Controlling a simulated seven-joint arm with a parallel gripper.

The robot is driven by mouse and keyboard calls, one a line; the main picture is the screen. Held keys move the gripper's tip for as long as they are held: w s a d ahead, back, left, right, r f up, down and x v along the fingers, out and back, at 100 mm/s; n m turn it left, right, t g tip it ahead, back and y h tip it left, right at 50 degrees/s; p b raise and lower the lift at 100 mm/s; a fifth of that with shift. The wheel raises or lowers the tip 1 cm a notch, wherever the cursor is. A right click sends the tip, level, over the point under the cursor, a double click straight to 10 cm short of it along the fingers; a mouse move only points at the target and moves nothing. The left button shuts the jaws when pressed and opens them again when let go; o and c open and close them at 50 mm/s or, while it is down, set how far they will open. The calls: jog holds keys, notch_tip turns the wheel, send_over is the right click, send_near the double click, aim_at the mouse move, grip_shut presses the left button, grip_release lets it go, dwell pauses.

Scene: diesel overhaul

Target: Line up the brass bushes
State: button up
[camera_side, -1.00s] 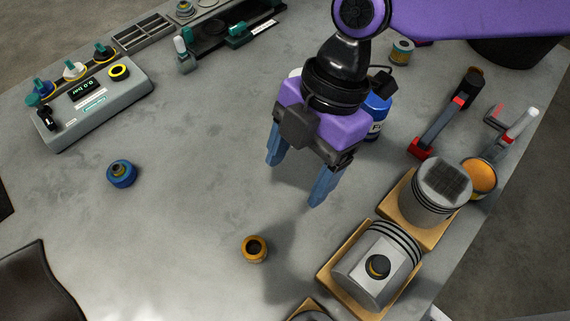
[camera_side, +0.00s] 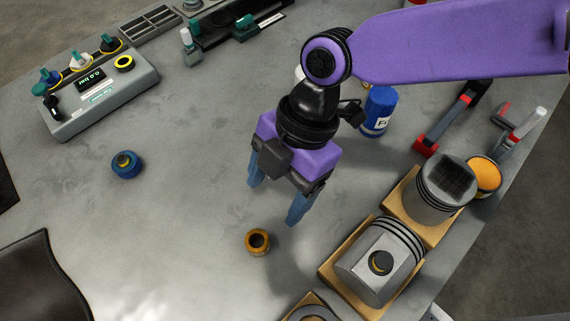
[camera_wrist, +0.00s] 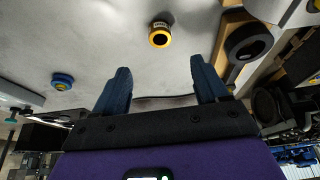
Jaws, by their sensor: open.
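A brass bush (camera_side: 257,241) stands on the grey table in the side view, its dark bore facing up. It also shows in the wrist view (camera_wrist: 160,36), ahead of and between my fingers. A second small round piece, blue with a brass-coloured centre (camera_side: 127,164), sits on the table to the left; it shows in the wrist view (camera_wrist: 62,81) too. My gripper (camera_side: 274,197) is open and empty, above the table and beyond the brass bush, touching neither piece. Its blue fingers point down.
Pistons (camera_side: 381,262) (camera_side: 444,189) sit on wooden blocks at the right. A blue bottle (camera_side: 379,112) stands behind my gripper. A grey control box (camera_side: 100,92) is at the upper left.

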aim_at(257, 240)
jog(key=x, duration=1.2)
jog(key=shift+s+f, duration=0.1)
jog(key=shift+f, duration=0.15)
jog(key=c, duration=1.3)
jog(key=shift+w+a, duration=0.35)
jog(key=shift+a, duration=0.75)
jog(key=shift+w+a, duration=0.35)
jog(key=shift+a, duration=0.8)
jog(key=shift+w+a, duration=0.35)
jog(key=shift+a, duration=0.75)
jog(key=o, duration=1.3)
